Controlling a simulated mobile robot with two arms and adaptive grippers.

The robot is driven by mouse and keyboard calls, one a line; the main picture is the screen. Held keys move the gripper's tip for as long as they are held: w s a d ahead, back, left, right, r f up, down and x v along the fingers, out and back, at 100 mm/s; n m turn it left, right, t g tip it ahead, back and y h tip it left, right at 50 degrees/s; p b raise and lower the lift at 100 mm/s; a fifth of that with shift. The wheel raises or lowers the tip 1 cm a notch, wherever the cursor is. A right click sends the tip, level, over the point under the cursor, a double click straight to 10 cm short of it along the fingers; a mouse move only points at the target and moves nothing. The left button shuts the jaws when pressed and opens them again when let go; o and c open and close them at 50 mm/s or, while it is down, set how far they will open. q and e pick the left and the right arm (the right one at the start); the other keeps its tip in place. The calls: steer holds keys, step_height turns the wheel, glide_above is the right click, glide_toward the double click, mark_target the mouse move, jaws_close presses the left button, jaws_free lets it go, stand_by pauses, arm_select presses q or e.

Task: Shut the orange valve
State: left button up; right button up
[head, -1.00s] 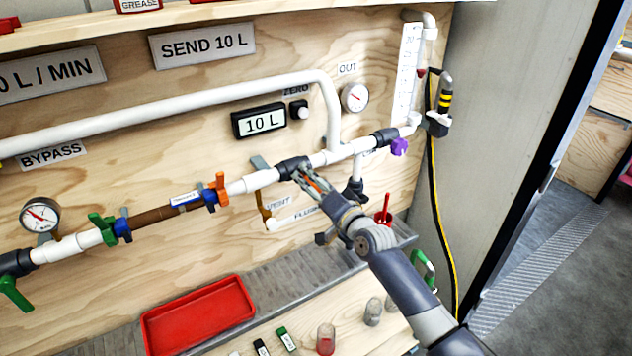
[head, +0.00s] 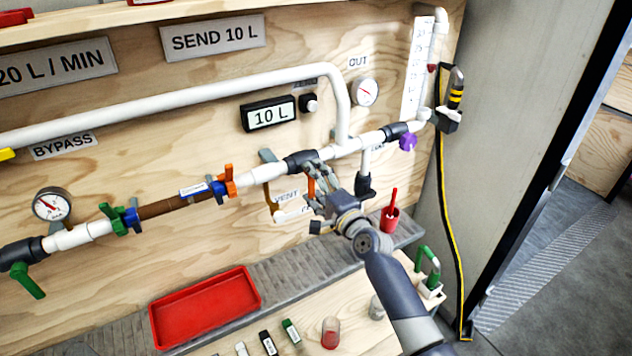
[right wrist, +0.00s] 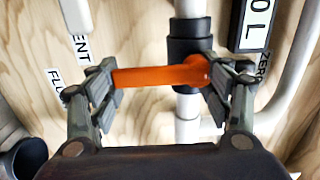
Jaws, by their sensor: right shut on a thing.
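The orange valve's lever (right wrist: 160,76) lies between the fingers of my right gripper (right wrist: 160,84) in the right wrist view. It runs across the white pipe from a black valve body (right wrist: 190,48). In the head view the orange lever (head: 311,188) shows as a thin strip hanging below the black valve body (head: 300,161), partly hidden by my right gripper (head: 322,186). My right gripper is shut on the lever, with its fingers at the lever's two ends. My left gripper is not in view.
Another orange fitting (head: 227,180) sits on the pipe to the left, beside a blue one. A gauge (head: 364,92), a purple knob (head: 407,142) and a "10 L" display (head: 268,114) are close by. A red tray (head: 205,306) and small bottles stand below.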

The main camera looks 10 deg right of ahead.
stand_by(0.5)
steer(key=o, duration=1.5)
steer(key=shift+o, duration=0.2)
steer(key=v, duration=1.2)
